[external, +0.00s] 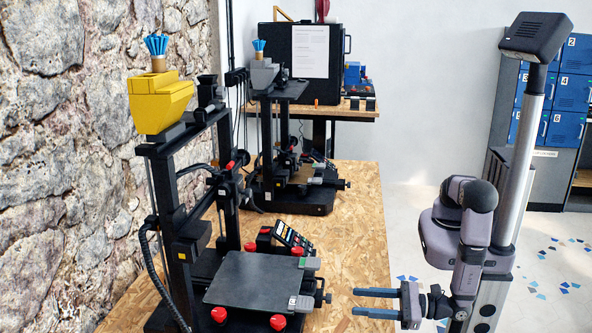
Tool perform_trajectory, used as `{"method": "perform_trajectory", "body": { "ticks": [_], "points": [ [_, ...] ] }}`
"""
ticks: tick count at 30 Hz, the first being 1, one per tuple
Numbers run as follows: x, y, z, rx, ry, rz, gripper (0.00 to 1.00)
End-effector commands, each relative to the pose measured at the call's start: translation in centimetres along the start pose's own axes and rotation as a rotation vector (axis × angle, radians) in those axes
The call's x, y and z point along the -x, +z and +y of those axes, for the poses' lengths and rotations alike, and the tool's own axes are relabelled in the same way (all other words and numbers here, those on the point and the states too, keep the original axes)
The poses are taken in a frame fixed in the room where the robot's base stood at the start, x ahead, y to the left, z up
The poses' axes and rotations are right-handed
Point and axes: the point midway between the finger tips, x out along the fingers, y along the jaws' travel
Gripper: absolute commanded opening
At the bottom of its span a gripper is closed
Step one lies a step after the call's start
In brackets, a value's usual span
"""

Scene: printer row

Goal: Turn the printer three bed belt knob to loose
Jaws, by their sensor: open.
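The nearest printer (183,235) has a yellow top piece and a dark flat bed (255,278). A dark knob (327,298) sticks out at the right end of this bed and seems to be its belt knob. A second printer (287,190) stands behind it, with a similar dark knob (346,184) at its bed's right end. I cannot read which printer is number three, nor how either knob is set. My gripper (357,302) is open and empty. Its two blue-grey fingers point left, apart from the near printer's knob and to its right.
Red knobs (277,322) sit at the near bed's corners. A control panel (291,236) stands behind that bed. The wooden table (350,235) is bare along its right side. A black enclosure (303,52) stands at the back, blue lockers (572,90) at right. A stone wall (60,150) borders the left.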

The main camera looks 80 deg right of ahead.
Motion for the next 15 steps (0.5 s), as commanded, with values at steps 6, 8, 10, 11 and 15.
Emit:
{"method": "perform_trajectory", "body": {
  "ticks": [6, 8, 10, 11, 15],
  "points": [
    [-0.05, -0.42, -0.01, -0.389, -0.001, 0.0, 0.42],
    [-0.06, -0.38, -0.05, -0.462, -0.001, 0.0, 0.42],
    [-0.06, -0.3, -0.07, -0.528, -0.001, 0.0, 0.42],
    [-0.07, -0.27, -0.08, -0.55, -0.001, 0.0, 0.42],
    [-0.07, -0.18, -0.12, -0.599, -0.001, 0.0, 0.42]
  ]
}}
